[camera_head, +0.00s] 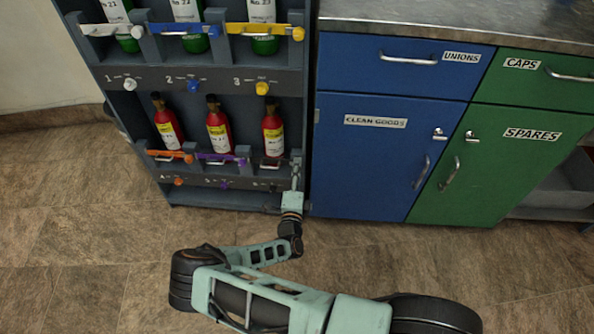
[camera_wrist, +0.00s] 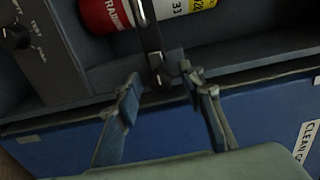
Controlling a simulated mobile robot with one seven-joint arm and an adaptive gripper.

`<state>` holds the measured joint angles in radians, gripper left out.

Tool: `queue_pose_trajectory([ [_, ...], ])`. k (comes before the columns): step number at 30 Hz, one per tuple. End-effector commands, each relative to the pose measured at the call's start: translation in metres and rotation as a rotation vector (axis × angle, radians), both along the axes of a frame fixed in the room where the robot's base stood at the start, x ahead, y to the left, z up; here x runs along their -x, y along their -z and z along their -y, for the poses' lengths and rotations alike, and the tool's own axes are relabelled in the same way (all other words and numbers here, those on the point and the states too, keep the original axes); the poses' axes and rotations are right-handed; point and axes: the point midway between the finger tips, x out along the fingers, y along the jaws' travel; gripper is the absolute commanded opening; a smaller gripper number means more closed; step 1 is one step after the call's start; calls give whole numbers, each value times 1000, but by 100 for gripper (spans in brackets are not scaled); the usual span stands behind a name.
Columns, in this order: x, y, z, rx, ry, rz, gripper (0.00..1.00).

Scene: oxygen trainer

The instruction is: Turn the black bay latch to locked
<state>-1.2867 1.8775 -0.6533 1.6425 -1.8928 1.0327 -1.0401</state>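The black bay latch (camera_head: 271,162) lies across the front of the right-hand red bottle (camera_head: 273,130) in the rack's lower row. In the wrist view the black latch (camera_wrist: 152,38) runs over the red bottle (camera_wrist: 108,14), and its end reaches between my fingertips. My gripper (camera_wrist: 160,82) is open, with one finger on each side of the latch end. A gap shows on the left; contact on the right I cannot tell. In the head view my gripper (camera_head: 297,160) is at the rack's right edge, partly hiding the latch end.
Orange (camera_head: 170,155) and purple (camera_head: 220,157) latches cross the neighbouring red bottles. A black knob (camera_wrist: 17,37) sits on the panel below the black latch. A blue cabinet (camera_head: 375,150) stands close on the right. Floor in front is clear apart from my arm.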

Motion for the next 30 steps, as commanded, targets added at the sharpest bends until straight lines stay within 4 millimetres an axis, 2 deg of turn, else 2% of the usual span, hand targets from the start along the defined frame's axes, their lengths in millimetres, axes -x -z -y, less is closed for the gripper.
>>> queue_pose_trajectory([
  [7,0,-1,-1,-2,-1,1,36],
  [10,0,-8,-1,-2,-1,2,36],
  [14,0,-28,-2,-2,-1,3,36],
  [17,0,-50,-1,-1,0,7,36],
  [20,0,-72,-1,-3,0,14,49],
  [24,-1,-95,-2,-5,0,16,74],
  [26,-1,-101,-1,-5,1,15,79],
  [27,-1,-103,-1,-5,0,15,75],
  [28,-1,-104,-1,-5,0,13,64],
  [30,-1,-105,-1,-4,0,10,36],
])
